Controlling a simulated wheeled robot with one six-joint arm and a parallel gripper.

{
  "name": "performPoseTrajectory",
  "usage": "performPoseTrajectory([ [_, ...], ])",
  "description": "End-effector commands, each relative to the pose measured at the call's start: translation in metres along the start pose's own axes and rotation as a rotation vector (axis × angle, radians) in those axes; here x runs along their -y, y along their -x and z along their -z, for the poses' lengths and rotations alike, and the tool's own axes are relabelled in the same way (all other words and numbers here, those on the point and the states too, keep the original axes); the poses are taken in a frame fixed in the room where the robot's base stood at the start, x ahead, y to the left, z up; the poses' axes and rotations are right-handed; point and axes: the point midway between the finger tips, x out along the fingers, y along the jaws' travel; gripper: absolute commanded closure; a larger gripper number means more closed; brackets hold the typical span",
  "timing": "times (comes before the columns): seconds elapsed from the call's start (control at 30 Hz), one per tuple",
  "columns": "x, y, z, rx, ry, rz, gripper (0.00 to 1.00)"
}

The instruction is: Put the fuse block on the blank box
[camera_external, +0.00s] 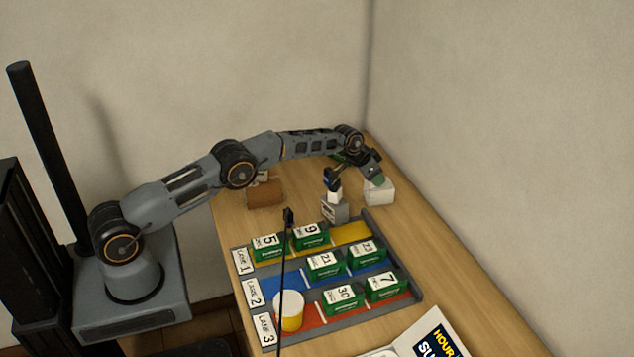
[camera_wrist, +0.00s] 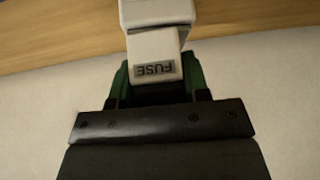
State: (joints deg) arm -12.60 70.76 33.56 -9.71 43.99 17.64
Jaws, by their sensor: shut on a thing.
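The fuse block (camera_wrist: 155,70) is white with an upside-down FUSE label in the wrist view. My gripper (camera_wrist: 160,90) has green fingers shut on both sides of it. A wider white piece (camera_wrist: 157,12) adjoins it at the top; I cannot tell whether it is part of the block. In the external view my gripper (camera_external: 375,178) points down at the right, near the wall. A white box shape (camera_external: 380,193) with no visible label shows right under its fingertips; I cannot tell whether they touch.
A grey box (camera_external: 335,211) with a white, dark-topped piece (camera_external: 333,183) on it stands left of my gripper. A brown box (camera_external: 265,193) is farther left. The lane board (camera_external: 415,295) with several green numbered blocks and a white-yellow cylinder (camera_external: 289,311) lies in front.

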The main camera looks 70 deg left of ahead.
Motion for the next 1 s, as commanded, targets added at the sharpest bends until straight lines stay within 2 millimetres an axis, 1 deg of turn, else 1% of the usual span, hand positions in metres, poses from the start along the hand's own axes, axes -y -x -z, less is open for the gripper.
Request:
performPoseTrajectory([
  [0.03, 0.000, -0.001, 0.000, 0.000, 0.000, 0.000, 0.55],
  [0.27, 0.000, 0.000, 0.000, 0.000, 0.000, 0.000, 0.33],
  [0.5, 0.000, 0.000, 0.000, 0.000, 0.000, 0.000, 0.32],
  [0.67, 0.000, 0.007, 0.002, -0.001, 0.000, 0.000, 0.32],
  [0.87, 0.000, 0.031, 0.002, -0.002, 0.000, 0.001, 0.32],
  [1.0, 0.001, 0.054, 0.002, -0.003, 0.001, 0.001, 0.32],
])
